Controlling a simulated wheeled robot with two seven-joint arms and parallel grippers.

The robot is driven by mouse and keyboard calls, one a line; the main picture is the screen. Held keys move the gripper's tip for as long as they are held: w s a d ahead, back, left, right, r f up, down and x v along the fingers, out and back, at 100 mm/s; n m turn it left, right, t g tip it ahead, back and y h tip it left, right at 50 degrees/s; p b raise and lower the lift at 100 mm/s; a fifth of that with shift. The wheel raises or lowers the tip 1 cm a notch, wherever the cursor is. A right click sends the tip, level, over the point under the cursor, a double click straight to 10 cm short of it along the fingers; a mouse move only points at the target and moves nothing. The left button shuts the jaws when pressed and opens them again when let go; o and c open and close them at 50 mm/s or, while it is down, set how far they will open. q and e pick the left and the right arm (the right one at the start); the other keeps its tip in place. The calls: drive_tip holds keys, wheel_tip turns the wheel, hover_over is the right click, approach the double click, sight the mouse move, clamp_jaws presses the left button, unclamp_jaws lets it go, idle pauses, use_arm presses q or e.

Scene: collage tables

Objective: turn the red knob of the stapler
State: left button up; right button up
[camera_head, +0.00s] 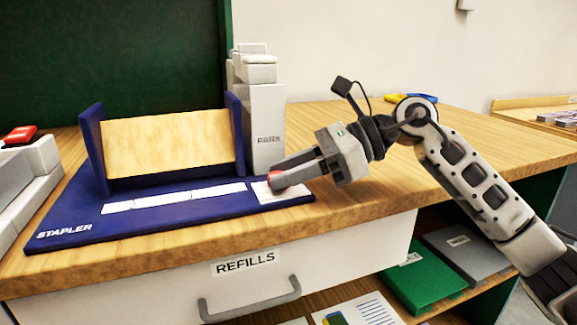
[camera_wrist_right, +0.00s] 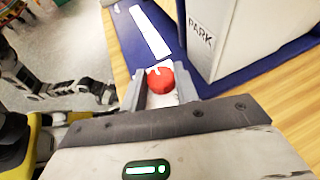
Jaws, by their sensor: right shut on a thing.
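The stapler is a blue base (camera_head: 165,217) marked STAPLER, with upright blue side plates and a wooden panel between them. Its red knob (camera_wrist_right: 160,80) sits on a white plate (camera_head: 293,195) at the right end of the base. My right gripper (camera_head: 278,179) reaches in from the right and is shut on the red knob. In the right wrist view its two fingers (camera_wrist_right: 162,86) stand on either side of the knob, which has a white mark on top. In the head view the fingers hide most of the knob.
A grey-white block marked PARK (camera_head: 264,120) stands just behind the knob. A grey device with a red top (camera_head: 20,134) is at the left. Below the tabletop is a drawer labelled REFILLS (camera_head: 240,290). Free wooden tabletop (camera_head: 400,190) lies to the right.

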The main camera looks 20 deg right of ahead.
drive_tip(key=shift+w+r+n+g, duration=0.1)
drive_tip(key=shift+r+n+g, duration=0.05)
drive_tip(key=shift+n+g, duration=0.3)
drive_tip(key=shift+n+g+p, duration=0.35)
drive_tip(key=shift+n+g, duration=0.2)
drive_tip(key=shift+g, duration=0.2)
drive_tip(key=shift+n+g, duration=0.3)
drive_tip(key=shift+g, duration=0.1)
drive_tip(key=shift+w+n+g, duration=0.1)
drive_tip(key=shift+n+g, duration=0.2)
use_arm(q)
drive_tip(key=shift+s+a+r, duration=0.1)
drive_tip(key=shift+r, duration=0.5)
drive_tip(key=shift+s+a+r, duration=0.1)
drive_tip(key=shift+r, duration=0.45)
drive_tip(key=shift+w+r+t, duration=0.15)
drive_tip(key=shift+t, duration=0.25)
use_arm(e)
drive_tip(key=shift+g, duration=0.3)
drive_tip(key=o, duration=1)
drive_tip(key=shift+f, duration=0.2)
drive_tip(key=shift+c, duration=0.2)
